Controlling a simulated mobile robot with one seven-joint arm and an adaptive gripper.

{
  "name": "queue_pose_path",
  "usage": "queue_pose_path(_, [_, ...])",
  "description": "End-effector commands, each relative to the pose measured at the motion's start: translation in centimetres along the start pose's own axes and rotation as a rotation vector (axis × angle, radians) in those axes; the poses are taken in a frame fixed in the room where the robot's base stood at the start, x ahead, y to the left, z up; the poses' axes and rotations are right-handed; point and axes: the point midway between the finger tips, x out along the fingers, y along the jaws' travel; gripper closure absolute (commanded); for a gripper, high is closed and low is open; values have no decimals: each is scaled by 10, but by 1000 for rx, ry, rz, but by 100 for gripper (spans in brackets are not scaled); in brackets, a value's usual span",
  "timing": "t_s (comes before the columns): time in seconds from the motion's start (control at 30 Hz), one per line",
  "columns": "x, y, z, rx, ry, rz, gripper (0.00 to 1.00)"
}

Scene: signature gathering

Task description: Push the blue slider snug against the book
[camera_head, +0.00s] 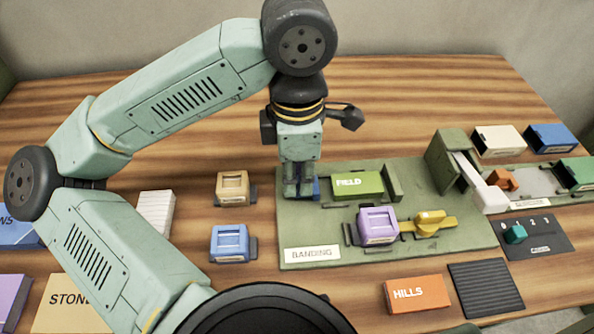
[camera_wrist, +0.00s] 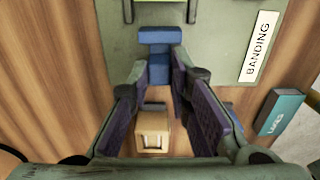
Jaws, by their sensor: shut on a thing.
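The blue slider (camera_head: 316,188) is on the green board marked BANDING (camera_head: 300,232), mostly hidden behind my gripper in the head view. In the wrist view the slider (camera_wrist: 158,66) lies between my fingertips. My gripper (camera_head: 301,190) points down and is shut on it; its fingers also show in the wrist view (camera_wrist: 159,78). The green book marked FIELD (camera_head: 357,185) lies on the board just right of the slider. Its near end (camera_wrist: 160,3) shows at the top edge of the wrist view, with a strip of board between it and the slider.
A purple stamp-like block (camera_head: 377,226) and a yellow knob (camera_head: 430,222) are in front of the book. A tan block (camera_head: 232,187) and a blue block (camera_head: 229,242) stand left of the board. A green post with a white lever (camera_head: 480,180) rises at the right.

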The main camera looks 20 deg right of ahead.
Motion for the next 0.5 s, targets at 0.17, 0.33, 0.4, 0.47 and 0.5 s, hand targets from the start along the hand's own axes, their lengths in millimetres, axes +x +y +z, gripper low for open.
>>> queue_pose_path(0.17, [0,0,0,0,0,0,100])
queue_pose_path(0.33, [0,0,2,1,0,1,100])
queue_pose_path(0.4, [2,1,9,4,1,2,100])
queue_pose_path(0.47, [3,1,19,5,3,3,100])
queue_pose_path(0.5, [3,1,25,5,3,3,100])
